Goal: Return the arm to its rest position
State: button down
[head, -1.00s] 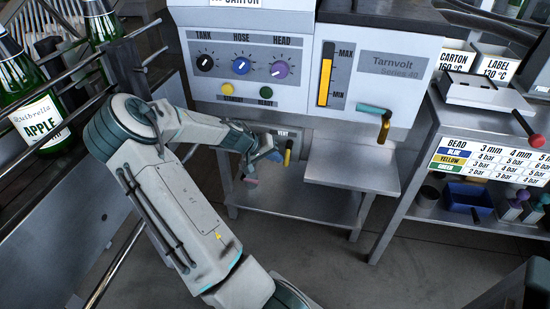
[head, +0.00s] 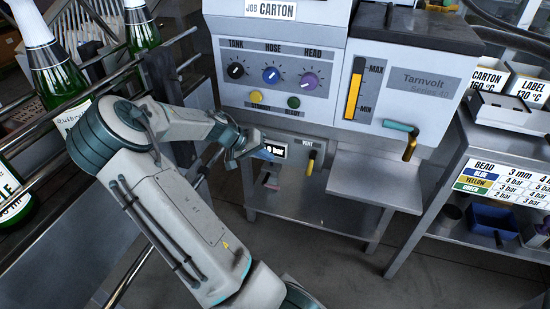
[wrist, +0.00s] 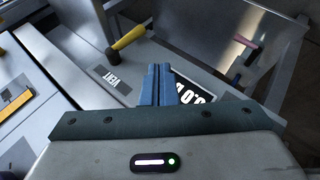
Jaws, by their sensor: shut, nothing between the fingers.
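My gripper (wrist: 158,84) is shut and empty; its two blue fingers meet in the wrist view. In the head view my gripper (head: 262,153) is just in front of the lower panel of the Tarnvolt machine (head: 285,75), beside a small "bar" display. The wrist view shows part of this display (wrist: 195,95) behind and right of the fingers. The yellow-handled vent valve (head: 311,160) is to the right of the gripper; it also shows in the wrist view (wrist: 128,39), apart from the fingers. Whether the fingertips touch the panel, I cannot tell.
Green bottles (head: 50,60) stand behind metal rails at the left, close to my arm's elbow. A steel shelf (head: 375,182) juts out right of the valve. A side table (head: 505,140) with a bead chart (head: 505,183) stands at the right. The floor in front is open.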

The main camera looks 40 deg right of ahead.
jog(key=shift+w+a+r, duration=0.15)
jog(key=shift+a+r, duration=0.05)
jog(key=shift+a, duration=0.1)
jog(key=s+a+r+n+t+y+p, duration=0.2)
jog(key=s+a+r+p, duration=0.3)
jog(key=a+r, duration=0.5)
jog(key=s+a+r+n+t+y+p, duration=0.2)
jog(key=s+a+r+n+y+p, duration=0.1)
jog(key=a+r, duration=0.6)
jog(key=s+a+r+n+t+y+p, duration=0.3)
jog(key=s+a+r+n+p, duration=0.2)
jog(key=a+r, duration=0.5)
jog(key=s+a+p, duration=0.2)
jog(key=a+p, duration=0.1)
jog(key=shift+s+a+r, duration=0.15)
jog(key=shift+a+r, duration=0.15)
jog(key=shift+a, duration=0.05)
